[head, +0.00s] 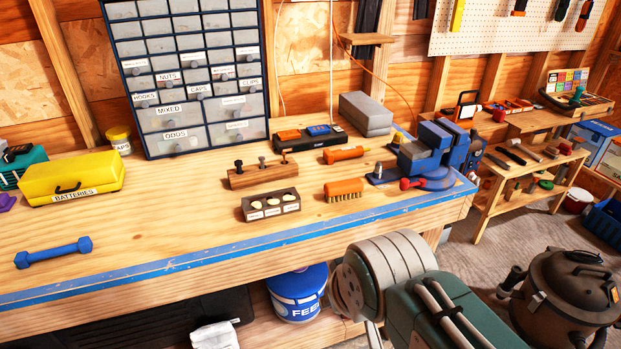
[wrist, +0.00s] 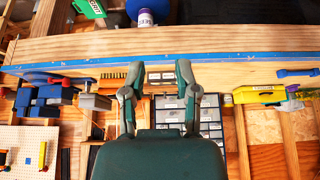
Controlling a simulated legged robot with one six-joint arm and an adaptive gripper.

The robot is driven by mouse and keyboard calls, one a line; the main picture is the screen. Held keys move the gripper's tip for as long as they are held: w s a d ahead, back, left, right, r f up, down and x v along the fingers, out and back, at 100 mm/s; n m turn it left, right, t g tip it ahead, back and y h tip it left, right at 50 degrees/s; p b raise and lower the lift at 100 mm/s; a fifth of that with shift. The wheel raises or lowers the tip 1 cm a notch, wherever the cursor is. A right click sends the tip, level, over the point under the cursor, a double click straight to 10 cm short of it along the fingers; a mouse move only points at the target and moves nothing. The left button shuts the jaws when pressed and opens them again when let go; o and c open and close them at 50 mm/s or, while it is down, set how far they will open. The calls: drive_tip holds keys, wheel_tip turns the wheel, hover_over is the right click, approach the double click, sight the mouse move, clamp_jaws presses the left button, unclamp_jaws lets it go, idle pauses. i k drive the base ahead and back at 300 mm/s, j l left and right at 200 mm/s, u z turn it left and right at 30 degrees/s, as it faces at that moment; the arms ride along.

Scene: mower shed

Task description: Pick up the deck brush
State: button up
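The deck brush (head: 344,187) has an orange back and yellowish bristles. It lies on the workbench (head: 130,225) near the blue-edged front, left of the blue vise. In the wrist view, which looks upside down, the brush (wrist: 112,74) appears as a small bristled strip just left of the left finger. My gripper (wrist: 157,73) is open and empty, its two dark green fingers apart, with the bench edge behind them. The gripper is not visible in the head view; only part of my arm shows at the lower right.
A block with pale stones (head: 270,206) sits just left of the brush. The blue vise (head: 430,150) stands to its right, and an orange-handled tool (head: 345,154) lies behind. A blue dumbbell (head: 54,252) lies far left. The bench's left front is mostly clear.

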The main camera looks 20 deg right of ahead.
sight(342, 190)
drive_tip(key=i+l, duration=0.8)
drive_tip(key=l, duration=0.15)
